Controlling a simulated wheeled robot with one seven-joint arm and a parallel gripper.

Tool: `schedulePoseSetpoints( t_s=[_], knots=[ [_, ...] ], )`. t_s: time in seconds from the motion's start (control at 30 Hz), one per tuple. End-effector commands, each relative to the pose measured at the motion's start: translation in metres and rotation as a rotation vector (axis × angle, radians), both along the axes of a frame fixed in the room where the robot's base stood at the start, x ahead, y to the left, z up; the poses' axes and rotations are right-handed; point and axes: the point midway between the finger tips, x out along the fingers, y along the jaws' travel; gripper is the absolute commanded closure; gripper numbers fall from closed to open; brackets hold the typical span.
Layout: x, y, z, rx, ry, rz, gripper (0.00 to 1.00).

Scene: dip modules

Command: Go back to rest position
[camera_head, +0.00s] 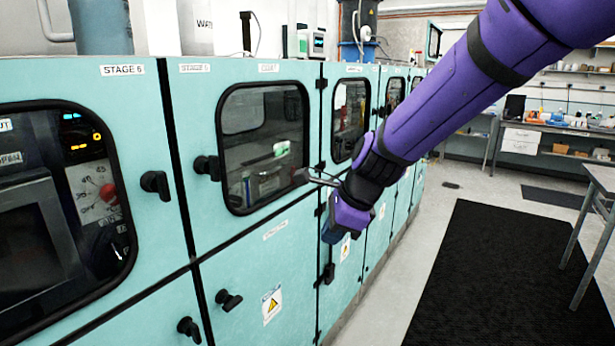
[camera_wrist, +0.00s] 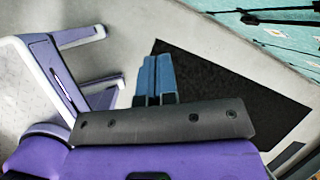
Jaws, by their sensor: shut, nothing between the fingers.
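My gripper (camera_head: 331,236) hangs at the end of my purple arm, in front of the teal cabinet row (camera_head: 245,255), in the head view. In the wrist view my gripper's blue fingers (camera_wrist: 155,78) are together with nothing between them. Past the fingers the wrist view shows the floor and a black mat (camera_wrist: 220,85). I cannot tell from these frames whether the gripper touches the cabinet.
The cabinet doors carry protruding black handles, such as one beside the STAGE 6 label (camera_head: 155,184). A black floor mat (camera_head: 490,275) lies to the right. A grey table (camera_head: 603,180) stands at the right edge. Shelving and a bench (camera_head: 545,128) stand at the back.

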Motion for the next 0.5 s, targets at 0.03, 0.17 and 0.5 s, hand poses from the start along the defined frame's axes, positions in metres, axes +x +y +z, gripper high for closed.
schedulePoseSetpoints(
  t_s=[0.03,0.17,0.5],
  knots=[
    [-0.005,-0.017,0.014,-0.004,-0.035,0.054,1.00],
    [-0.024,-0.056,0.043,-0.041,-0.130,0.228,1.00],
    [-0.091,-0.149,0.097,-0.238,-0.385,0.676,1.00]
  ],
)
